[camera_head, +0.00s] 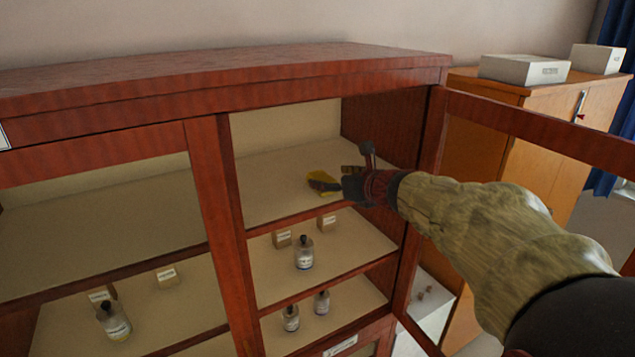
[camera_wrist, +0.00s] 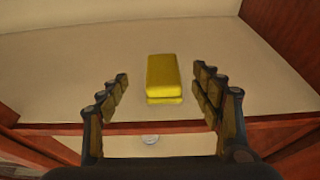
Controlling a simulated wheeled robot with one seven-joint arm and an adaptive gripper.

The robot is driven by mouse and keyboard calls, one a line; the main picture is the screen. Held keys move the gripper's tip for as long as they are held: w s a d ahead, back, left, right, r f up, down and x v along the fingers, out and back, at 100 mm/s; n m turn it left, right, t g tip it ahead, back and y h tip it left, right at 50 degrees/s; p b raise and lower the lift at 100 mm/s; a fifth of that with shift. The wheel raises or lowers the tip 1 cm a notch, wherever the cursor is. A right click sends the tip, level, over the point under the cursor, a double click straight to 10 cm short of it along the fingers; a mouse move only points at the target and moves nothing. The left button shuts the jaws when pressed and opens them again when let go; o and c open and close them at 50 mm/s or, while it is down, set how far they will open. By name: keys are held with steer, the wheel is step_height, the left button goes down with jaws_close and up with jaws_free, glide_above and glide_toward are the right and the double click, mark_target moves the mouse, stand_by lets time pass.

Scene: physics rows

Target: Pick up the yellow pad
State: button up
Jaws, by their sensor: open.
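The yellow pad (camera_wrist: 163,76) lies on the upper shelf of the wooden cabinet. In the wrist view it sits between and just beyond my gripper's open fingers, apart from both. In the head view the yellow pad (camera_head: 322,182) is partly hidden by my gripper (camera_head: 348,182), which reaches in from the right through the open door. My gripper also shows in the wrist view (camera_wrist: 160,85), with its two fingers spread wide and nothing between the tips touching them.
The shelf's front edge (camera_wrist: 40,128) runs below my fingers. The cabinet's open door (camera_head: 540,125) stands at the right, near my arm. Lower shelves hold bottles (camera_head: 304,252) and small boxes (camera_head: 282,238). The upper shelf around the pad is clear.

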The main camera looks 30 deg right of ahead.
mark_target(324, 178)
steer(key=x, duration=0.3)
steer(key=p+x, duration=0.1)
steer(key=x, duration=0.2)
steer(key=shift+w+d+f, duration=0.25)
steer(key=shift+w+f, duration=0.05)
steer(key=shift+f, duration=0.05)
steer(key=shift+s+r, duration=0.1)
steer(key=shift+c, duration=0.2)
steer(key=shift+c, duration=1.3)
steer(key=c, duration=1)
steer(key=shift+c, duration=0.4)
